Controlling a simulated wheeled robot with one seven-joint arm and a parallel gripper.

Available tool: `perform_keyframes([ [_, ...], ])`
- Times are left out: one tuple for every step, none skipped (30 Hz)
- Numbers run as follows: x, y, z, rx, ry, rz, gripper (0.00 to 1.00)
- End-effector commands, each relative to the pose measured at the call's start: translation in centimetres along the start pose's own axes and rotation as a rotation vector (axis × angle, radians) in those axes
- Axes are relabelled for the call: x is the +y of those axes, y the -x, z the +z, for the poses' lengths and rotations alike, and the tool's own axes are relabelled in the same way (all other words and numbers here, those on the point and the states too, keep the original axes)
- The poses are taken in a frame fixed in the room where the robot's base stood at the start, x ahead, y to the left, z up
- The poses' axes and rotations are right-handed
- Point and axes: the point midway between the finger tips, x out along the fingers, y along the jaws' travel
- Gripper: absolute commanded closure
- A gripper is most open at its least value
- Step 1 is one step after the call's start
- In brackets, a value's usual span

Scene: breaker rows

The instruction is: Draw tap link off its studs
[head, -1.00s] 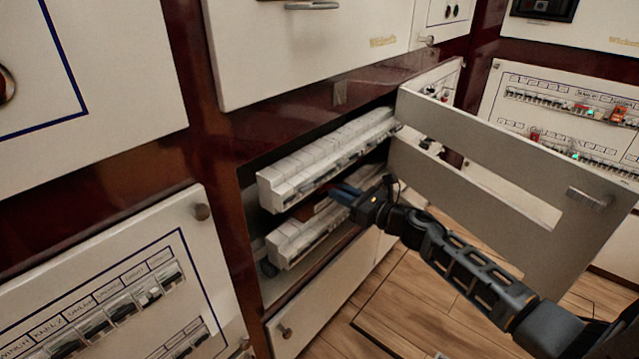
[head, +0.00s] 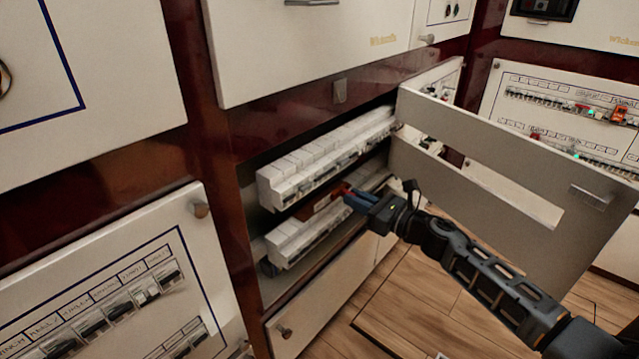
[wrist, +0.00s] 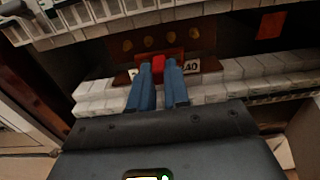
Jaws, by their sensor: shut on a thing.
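The tap link, a small red piece (wrist: 158,66), is between the blue fingertips of my gripper (wrist: 158,70) in the wrist view. Its red end also shows in the head view (head: 343,191), at the fingertips of my gripper (head: 352,199). My gripper is shut on it, in the gap between the two breaker rows. Several brass studs (wrist: 127,45) show on the dark board just behind the link. A brown block (head: 318,212) with white labels lies below them. The fingers hide part of the link, and I cannot tell whether it still touches the studs.
An upper breaker row (head: 325,155) overhangs my gripper, and a lower breaker row (head: 300,238) lies beneath. Wooden floor (head: 400,310) is clear in front.

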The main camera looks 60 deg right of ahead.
Motion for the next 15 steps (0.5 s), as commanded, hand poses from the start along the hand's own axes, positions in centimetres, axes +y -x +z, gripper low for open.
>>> perform_keyframes([
  [-0.1,0.4,0.0,-0.001,0.001,-0.001,1.00],
  [-0.1,0.6,-0.1,-0.001,0.001,-0.001,1.00],
  [-0.1,0.9,-0.1,0.000,0.000,-0.002,1.00],
  [0.0,1.1,-0.1,0.000,0.000,-0.001,1.00],
  [0.0,1.4,-0.1,0.000,0.000,-0.001,1.00],
  [-0.1,1.7,-0.1,0.000,0.000,-0.002,1.00],
  [-0.1,1.9,-0.1,0.000,0.001,-0.002,1.00],
  [-0.1,2.1,-0.1,0.000,0.001,-0.002,1.00],
  [-0.1,2.4,-0.1,0.000,0.001,-0.002,1.00],
  [-0.1,2.6,-0.1,0.000,0.000,-0.002,1.00],
  [-0.1,2.8,-0.1,0.000,0.001,-0.002,1.00],
  [-0.1,3.1,-0.1,0.000,0.001,-0.002,1.00],
  [-0.1,3.2,-0.1,0.000,0.001,-0.002,1.00],
  [-0.1,3.4,0.0,0.000,0.001,-0.002,1.00],
  [-0.1,3.6,0.0,0.000,0.001,-0.002,1.00],
])
